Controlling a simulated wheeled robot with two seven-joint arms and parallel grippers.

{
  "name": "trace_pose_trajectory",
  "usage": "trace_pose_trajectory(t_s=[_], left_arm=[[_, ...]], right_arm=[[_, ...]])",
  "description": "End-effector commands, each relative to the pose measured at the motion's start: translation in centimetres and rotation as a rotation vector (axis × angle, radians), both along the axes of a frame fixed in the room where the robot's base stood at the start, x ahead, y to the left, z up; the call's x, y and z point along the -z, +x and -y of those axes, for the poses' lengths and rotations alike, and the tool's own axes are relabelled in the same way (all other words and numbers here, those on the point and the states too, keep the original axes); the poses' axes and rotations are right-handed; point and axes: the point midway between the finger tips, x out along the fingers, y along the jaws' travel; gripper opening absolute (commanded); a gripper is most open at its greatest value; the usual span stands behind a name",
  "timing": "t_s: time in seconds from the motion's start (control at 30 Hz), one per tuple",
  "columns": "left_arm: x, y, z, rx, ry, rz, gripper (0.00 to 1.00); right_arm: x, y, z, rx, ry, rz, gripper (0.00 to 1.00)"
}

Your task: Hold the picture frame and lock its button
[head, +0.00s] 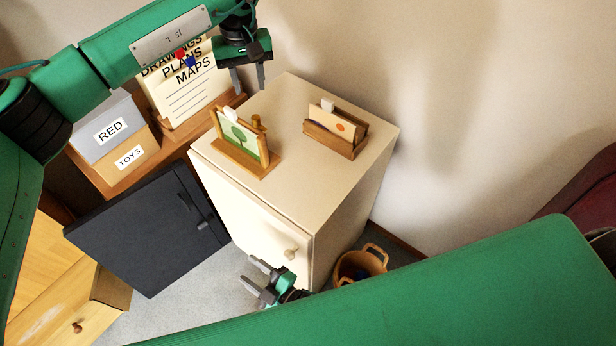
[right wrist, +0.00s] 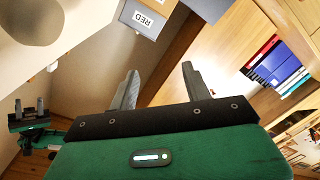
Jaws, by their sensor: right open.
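The picture frame (head: 240,140) stands on the cream cabinet top, with a wooden base, a green tree picture and a white tab at its upper edge. A small round wooden knob (head: 257,122) shows at its upper right; I cannot tell whether this is the button. My left gripper (head: 249,86) is open and empty above the cabinet's back edge, behind and above the frame, not touching it. My right gripper (head: 255,277) is open and empty, low in front of the cabinet door, well below the frame. Its fingers also show in the right wrist view (right wrist: 160,70).
A wooden holder with cards (head: 336,130) stands on the cream cabinet (head: 288,105), right of the frame. A dark door (head: 150,235) stands open at left. Boxes marked RED (head: 108,128) and TOYS (head: 128,158) sit behind. A basket (head: 360,265) is on the floor.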

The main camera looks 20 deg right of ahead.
Motion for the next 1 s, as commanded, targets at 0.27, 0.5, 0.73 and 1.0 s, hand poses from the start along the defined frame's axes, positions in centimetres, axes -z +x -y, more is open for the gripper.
trace_pose_trajectory(t_s=[0.27,0.5,0.73,1.0], left_arm=[[0.0,0.0,0.0,0.0,0.0,0.0,0.36],[0.0,0.0,0.0,0.0,0.0,0.0,0.36],[0.0,0.0,0.0,0.0,0.0,0.0,0.36],[0.0,0.0,0.0,0.0,0.0,0.0,0.36]], right_arm=[[-16.1,-1.9,-4.5,-0.072,0.081,0.441,0.49],[-24.5,-2.7,-2.7,-0.057,-0.239,0.973,0.49],[-20.1,3.1,3.3,-0.042,-0.881,1.26,0.49],[-16.3,10.6,13.2,-0.043,-1.592,1.44,0.49]])
